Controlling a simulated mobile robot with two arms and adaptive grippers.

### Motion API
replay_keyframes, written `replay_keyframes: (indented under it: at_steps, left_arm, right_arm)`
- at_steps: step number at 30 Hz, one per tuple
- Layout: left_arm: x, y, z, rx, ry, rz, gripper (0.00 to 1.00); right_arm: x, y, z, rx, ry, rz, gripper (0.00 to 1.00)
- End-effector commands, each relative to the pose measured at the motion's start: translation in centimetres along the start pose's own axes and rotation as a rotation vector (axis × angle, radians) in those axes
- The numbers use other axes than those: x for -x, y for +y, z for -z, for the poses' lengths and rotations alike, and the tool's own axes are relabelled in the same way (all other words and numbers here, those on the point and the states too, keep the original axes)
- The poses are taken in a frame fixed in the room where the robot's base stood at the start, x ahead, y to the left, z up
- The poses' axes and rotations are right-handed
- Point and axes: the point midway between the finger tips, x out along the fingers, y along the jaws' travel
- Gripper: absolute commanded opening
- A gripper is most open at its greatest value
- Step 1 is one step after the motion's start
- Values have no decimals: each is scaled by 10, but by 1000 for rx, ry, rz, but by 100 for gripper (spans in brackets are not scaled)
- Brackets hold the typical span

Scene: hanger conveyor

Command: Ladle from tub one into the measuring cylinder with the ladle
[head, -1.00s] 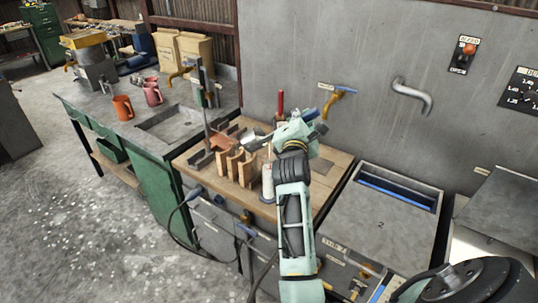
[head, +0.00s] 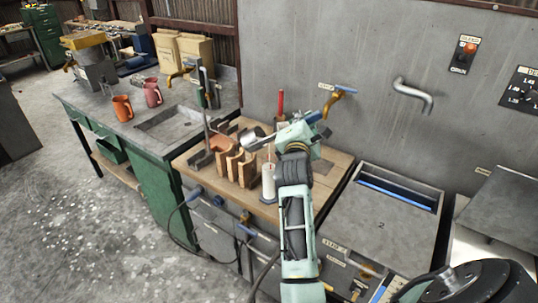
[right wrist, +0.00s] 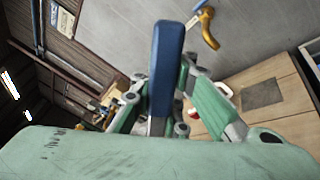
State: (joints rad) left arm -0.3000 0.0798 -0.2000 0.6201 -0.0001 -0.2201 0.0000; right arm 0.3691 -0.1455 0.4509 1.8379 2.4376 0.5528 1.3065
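My right gripper (head: 303,133) is over the wooden bench top and shut on the ladle's blue handle (right wrist: 166,65), which fills the space between its fingers in the right wrist view. In the head view the ladle's metal bowl (head: 249,142) points left, above the wooden blocks. A white cylindrical vessel (head: 268,185) with a small red mark stands on the bench, below and left of the gripper; I cannot tell if it is the measuring cylinder. A lidded grey unit marked 2 (head: 382,238) is at right. I cannot identify tub one. My left gripper is out of view.
Curved wooden blocks (head: 238,168) stand just left of the white vessel. A brass tap with a blue lever (head: 335,100) projects from the wall behind the gripper. A sink (head: 172,125) and reddish mugs (head: 123,108) are at left. A grey hook-shaped pipe (head: 412,95) is at right.

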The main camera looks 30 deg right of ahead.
Motion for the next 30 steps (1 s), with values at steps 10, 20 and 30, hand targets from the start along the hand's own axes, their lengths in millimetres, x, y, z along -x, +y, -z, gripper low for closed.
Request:
replay_keyframes:
  at_steps: [10, 20, 30]
  left_arm:
    - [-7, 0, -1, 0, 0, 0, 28]
    - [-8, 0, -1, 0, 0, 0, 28]
    - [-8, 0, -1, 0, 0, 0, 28]
  right_arm:
    - [0, -7, 0, -38, -2, -3, 0]
    - [0, -8, -1, -56, -2, -3, 0]
    - [0, -8, -1, -55, -2, -4, 0]
